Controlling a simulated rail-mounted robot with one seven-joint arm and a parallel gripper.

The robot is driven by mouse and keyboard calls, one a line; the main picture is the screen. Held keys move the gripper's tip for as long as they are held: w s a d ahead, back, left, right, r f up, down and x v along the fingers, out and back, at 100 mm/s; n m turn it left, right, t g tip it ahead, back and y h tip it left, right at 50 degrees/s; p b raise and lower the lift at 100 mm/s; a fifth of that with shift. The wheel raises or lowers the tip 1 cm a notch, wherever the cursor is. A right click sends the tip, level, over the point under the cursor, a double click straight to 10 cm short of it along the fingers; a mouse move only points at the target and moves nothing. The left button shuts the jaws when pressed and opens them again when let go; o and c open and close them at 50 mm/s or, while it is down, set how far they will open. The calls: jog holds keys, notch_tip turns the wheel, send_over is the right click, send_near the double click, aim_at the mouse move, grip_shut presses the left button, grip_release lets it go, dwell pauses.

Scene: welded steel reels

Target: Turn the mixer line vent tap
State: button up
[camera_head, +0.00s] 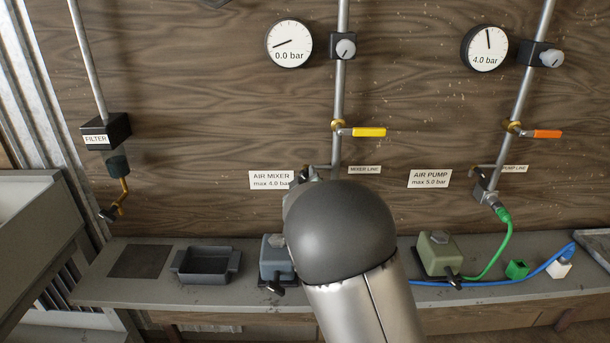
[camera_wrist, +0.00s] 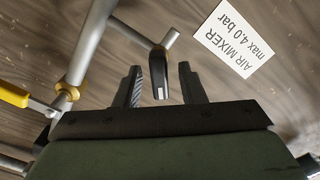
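The mixer line vent tap shows in the wrist view as a black lever (camera_wrist: 158,72) on a short side branch of the grey pipe (camera_wrist: 86,42). My gripper (camera_wrist: 160,67) is open, with one finger on each side of the lever. Small gaps show between the lever and both fingers, so it does not look gripped. How deep the lever sits between them is hard to tell. In the head view my arm covers most of the tap area, below the MIXER LINE label (camera_head: 364,170) and beside the AIR MIXER sign (camera_head: 271,180).
A yellow-handled valve (camera_head: 368,132) sits above on the mixer pipe, and its gauge (camera_head: 289,46) reads 0.0 bar. The pump line with an orange-handled valve (camera_head: 547,134) and a 4.0 bar gauge (camera_head: 484,48) is to the right. The bench (camera_head: 215,305) below holds boxes and hoses.

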jog(key=shift+w, duration=0.15)
grip_shut()
jog(key=shift+f+n+b, duration=0.15)
jog(key=shift+n+b, duration=0.15)
jog(key=shift+b, duration=0.15)
jog(key=shift+a+n, duration=0.1)
jog(key=shift+n, duration=0.2)
grip_release()
